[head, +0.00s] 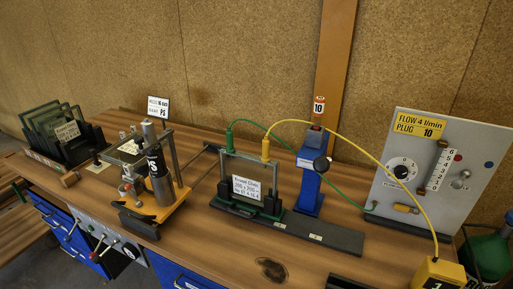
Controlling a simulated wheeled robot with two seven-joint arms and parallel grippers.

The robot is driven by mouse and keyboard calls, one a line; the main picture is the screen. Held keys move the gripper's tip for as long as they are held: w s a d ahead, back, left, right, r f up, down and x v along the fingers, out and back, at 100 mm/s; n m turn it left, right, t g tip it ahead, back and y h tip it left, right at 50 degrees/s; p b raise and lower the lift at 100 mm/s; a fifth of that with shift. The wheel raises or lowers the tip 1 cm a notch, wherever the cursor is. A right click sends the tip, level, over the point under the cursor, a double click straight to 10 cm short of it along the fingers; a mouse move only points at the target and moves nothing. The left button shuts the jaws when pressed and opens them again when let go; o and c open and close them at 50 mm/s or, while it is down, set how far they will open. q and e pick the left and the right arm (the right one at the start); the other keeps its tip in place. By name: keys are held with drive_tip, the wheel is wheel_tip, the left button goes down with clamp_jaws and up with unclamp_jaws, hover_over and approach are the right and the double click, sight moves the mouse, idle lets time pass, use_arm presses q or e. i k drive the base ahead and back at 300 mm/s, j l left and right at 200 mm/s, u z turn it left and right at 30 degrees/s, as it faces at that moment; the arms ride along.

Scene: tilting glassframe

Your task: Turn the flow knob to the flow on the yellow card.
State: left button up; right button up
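The yellow card (420,124) is at the top of a grey upright panel (385,199) on the right of the bench. It reads "FLOW 4 l/min" and "PLUG 10". The flow knob (401,171) is a black knob on a round white dial, lower left of the card; its exact setting is too small to read. A flow tube (437,167) with a number scale stands to its right. Neither of my grippers can be made out in the head view, and nothing touches the knob.
A silver knob (460,179) and a brass fitting (405,208) are on the panel. A blue post (309,182), a framed rig (250,180) and an orange-based stand (160,207) fill the middle. The front bench is mostly clear.

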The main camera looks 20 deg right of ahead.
sight(400, 172)
drive_tip(key=z, duration=2)
